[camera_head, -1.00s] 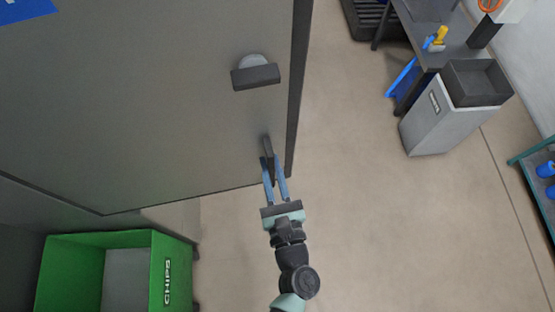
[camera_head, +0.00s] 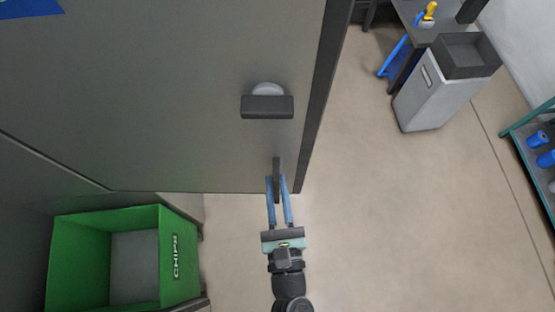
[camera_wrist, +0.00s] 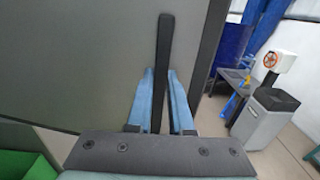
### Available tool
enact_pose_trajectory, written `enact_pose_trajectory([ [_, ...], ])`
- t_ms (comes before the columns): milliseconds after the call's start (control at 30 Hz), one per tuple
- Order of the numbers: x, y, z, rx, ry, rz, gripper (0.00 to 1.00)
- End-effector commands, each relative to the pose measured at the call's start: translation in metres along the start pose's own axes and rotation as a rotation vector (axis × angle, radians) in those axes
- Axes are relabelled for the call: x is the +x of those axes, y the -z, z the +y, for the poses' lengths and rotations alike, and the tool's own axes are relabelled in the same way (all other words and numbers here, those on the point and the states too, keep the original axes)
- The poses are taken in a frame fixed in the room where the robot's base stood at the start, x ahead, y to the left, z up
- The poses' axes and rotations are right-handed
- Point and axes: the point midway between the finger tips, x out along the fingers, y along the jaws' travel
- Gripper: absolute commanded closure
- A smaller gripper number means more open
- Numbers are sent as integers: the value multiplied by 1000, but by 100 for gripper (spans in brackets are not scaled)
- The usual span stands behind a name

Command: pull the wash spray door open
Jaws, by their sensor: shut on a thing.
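The wash spray door is the large grey panel (camera_head: 170,110) filling the upper left of the head view; it also fills the left of the wrist view (camera_wrist: 80,60). A dark upright handle bar (camera_head: 276,168) stands near its right edge, and it shows in the middle of the wrist view (camera_wrist: 163,60). My gripper (camera_head: 278,184) has its blue fingers on either side of the handle's lower part and is shut on it. A dark block with a round grey disc (camera_head: 267,104) sits on the door above the handle.
A green CHIPS bin (camera_head: 80,260) stands at lower left, below the door. A grey waste bin (camera_head: 435,95) and a dark table (camera_head: 415,30) are at upper right. A teal rack (camera_head: 520,150) is at the right edge. The floor between is clear.

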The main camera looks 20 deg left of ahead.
Motion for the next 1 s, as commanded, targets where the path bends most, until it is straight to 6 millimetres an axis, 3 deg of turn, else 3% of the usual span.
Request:
enact_pose_trajectory([
  [167,0,-1,0,-3,-2,-2,100],
  [200,0,-1,0,-2,-2,-2,77],
  [333,0,-1,0,-2,-1,-2,54],
  [733,-7,2,0,0,1,1,52],
  [1000,-58,4,0,1,2,3,52],
])
